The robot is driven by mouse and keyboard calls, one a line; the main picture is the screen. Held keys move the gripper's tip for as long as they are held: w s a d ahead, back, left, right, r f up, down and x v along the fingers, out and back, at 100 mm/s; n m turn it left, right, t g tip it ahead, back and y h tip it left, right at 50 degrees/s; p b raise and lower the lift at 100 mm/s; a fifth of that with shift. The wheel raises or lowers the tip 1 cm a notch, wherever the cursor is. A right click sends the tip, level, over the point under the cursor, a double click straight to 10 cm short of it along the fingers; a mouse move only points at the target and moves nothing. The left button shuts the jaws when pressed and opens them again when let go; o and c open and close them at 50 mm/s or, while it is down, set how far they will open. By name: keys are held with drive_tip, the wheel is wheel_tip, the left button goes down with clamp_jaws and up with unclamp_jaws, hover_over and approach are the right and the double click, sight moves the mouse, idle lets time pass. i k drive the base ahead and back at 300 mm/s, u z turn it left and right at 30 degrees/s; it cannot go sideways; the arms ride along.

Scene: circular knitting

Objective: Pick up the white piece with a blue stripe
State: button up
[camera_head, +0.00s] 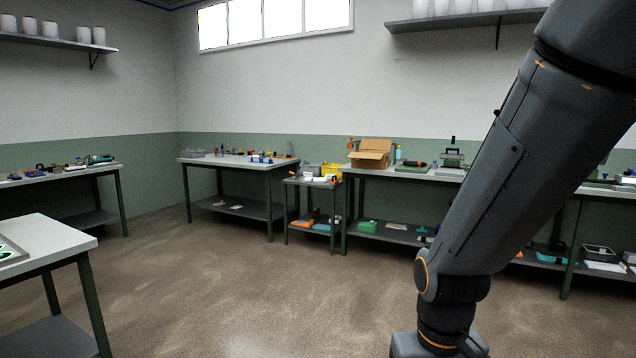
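I cannot make out for certain a white piece with a blue stripe; things on the tables are too small to tell. Small white and blue items (261,158) lie on the middle table (230,163) against the far wall, and one of them may be it. My arm comes down across the right side of the picture, and its lower end is cut off by the bottom edge. My gripper is not in view. My arm hides part of the tables on the right.
A small stand (309,182) and a longer table (405,174) with an open cardboard box (371,154) stand along the wall. Other tables stand at the left (95,172) and near left (60,240). The brown floor (240,280) between them is clear.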

sight(325, 179)
drive_tip(key=u, duration=0.1)
drive_tip(key=i, duration=1.15)
drive_tip(key=u, duration=0.35)
drive_tip(key=i, duration=4.75)
drive_tip(key=z, duration=0.6)
drive_tip(key=i, duration=2.55)
drive_tip(key=z, duration=0.3)
